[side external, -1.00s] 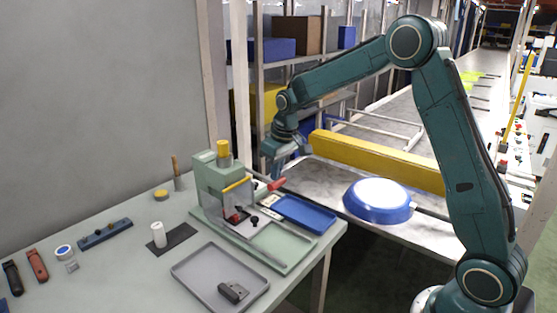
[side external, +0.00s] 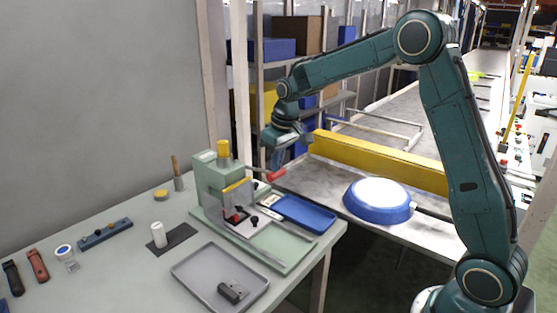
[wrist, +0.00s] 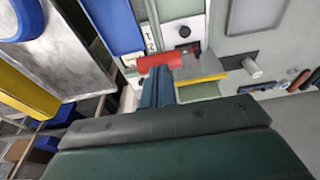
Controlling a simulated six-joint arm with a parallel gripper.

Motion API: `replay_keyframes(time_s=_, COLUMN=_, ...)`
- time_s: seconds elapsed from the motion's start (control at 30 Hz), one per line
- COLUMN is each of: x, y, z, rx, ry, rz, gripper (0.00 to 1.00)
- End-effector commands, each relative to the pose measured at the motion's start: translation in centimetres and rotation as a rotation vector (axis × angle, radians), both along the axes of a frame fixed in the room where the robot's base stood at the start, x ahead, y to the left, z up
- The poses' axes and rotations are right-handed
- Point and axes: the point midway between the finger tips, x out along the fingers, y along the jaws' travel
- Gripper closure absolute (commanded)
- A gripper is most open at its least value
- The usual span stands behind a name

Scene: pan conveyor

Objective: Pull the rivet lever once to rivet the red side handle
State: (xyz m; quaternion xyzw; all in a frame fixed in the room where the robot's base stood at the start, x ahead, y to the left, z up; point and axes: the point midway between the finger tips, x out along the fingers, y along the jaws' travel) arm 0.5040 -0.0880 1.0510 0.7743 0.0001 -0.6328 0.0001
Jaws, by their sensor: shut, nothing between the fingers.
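The green rivet press (side external: 212,185) stands on the table, with a yellow cap on top. Its lever ends in a red grip (side external: 275,175) that sticks out to the right; the grip also shows in the wrist view (wrist: 154,63). My gripper (side external: 276,166) is shut and empty, with its fingertips right at the red grip; in the wrist view the blue fingers (wrist: 157,85) reach just under it. I cannot tell whether they touch. A small red part (side external: 235,217), seemingly the red side handle, sits low in the press. Its seating is too small to tell.
A blue tray (side external: 305,214) lies right of the press, and a grey tray (side external: 190,270) with a dark part lies in front. A blue pan (side external: 377,216) rests on the conveyor by a yellow rail (side external: 380,160). Small tools lie on the left of the table.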

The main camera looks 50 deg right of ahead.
Motion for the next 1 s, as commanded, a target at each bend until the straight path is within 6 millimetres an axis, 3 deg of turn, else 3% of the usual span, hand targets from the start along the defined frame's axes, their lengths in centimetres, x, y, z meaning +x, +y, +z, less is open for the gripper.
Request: replay_keyframes(time_s=1.0, x=0.0, y=0.0, z=5.7, rx=0.0, ry=0.0, rz=-0.001, gripper=1.0)
